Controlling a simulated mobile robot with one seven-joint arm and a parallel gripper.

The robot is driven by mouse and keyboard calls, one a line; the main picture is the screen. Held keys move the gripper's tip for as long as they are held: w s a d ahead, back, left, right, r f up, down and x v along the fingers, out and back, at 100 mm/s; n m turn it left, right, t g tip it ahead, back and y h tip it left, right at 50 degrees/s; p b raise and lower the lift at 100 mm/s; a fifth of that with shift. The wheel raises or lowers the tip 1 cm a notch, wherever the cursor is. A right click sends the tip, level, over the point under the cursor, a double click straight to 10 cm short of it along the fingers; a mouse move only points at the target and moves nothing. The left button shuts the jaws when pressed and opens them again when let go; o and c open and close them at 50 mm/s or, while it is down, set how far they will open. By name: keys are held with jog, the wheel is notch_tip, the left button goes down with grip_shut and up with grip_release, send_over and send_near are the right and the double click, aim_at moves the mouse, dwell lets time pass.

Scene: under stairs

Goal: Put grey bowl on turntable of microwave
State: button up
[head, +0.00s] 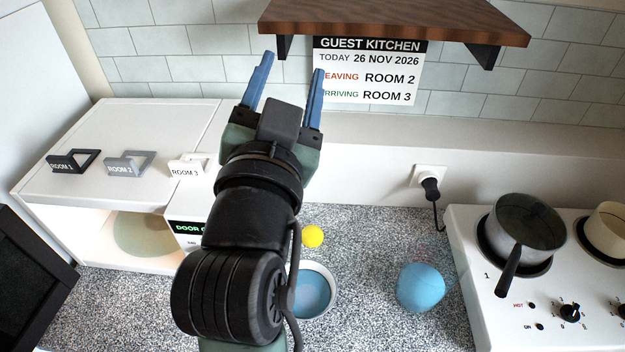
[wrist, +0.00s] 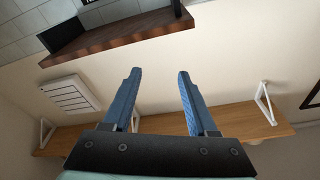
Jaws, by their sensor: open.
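A bowl (head: 329,302) with a pale grey rim and a blue inside stands on the speckled counter; my arm hides its left part. No other bowl that looks grey shows. The white microwave (head: 113,133) is at the left with its dark door (head: 30,290) open. Its pale round turntable (head: 146,235) shows inside, with nothing seen on its visible part. My gripper (head: 291,72) is raised high in front of the tiled wall, above and away from the bowl. Its blue fingers are apart and empty, also in the wrist view (wrist: 160,85).
A blue rounded object (head: 420,287) and a yellow ball (head: 313,236) are on the counter near the bowl. A stove (head: 490,310) with a grey pot (head: 525,222) is at the right. A wooden shelf (head: 395,18) hangs near my gripper. Room tags (head: 128,164) stand on the microwave.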

jog(key=s+a+f+m+g+h+b, duration=0.1)
jog(key=a+f+g, duration=0.15)
jog(key=f, duration=0.85)
jog(key=a+f+m+g, duration=0.1)
jog(key=f+g, duration=0.2)
jog(key=f, duration=0.7)
jog(key=m+g+h+b, duration=0.2)
jog(key=m+g+h, duration=0.2)
send_near(317, 314)
jog(key=shift+t, duration=0.25)
jog(key=x, duration=0.2)
jog(key=p+x, duration=0.1)
jog(key=x, duration=0.1)
jog(key=p+x, duration=0.1)
jog(key=x, duration=0.2)
jog(key=shift+a+f, duration=0.25)
jog(key=shift+a, duration=0.05)
jog(key=w+d+p, duration=0.1)
jog(key=w+d+f+p, duration=0.1)
jog(key=shift+w+d+f, duration=0.1)
jog(key=shift+w+d, duration=0.05)
jog(key=shift+w, duration=0.2)
jog(key=shift+x, duration=0.8)
jog(key=shift+s+f, duration=0.1)
jog(key=shift+f, duration=0.05)
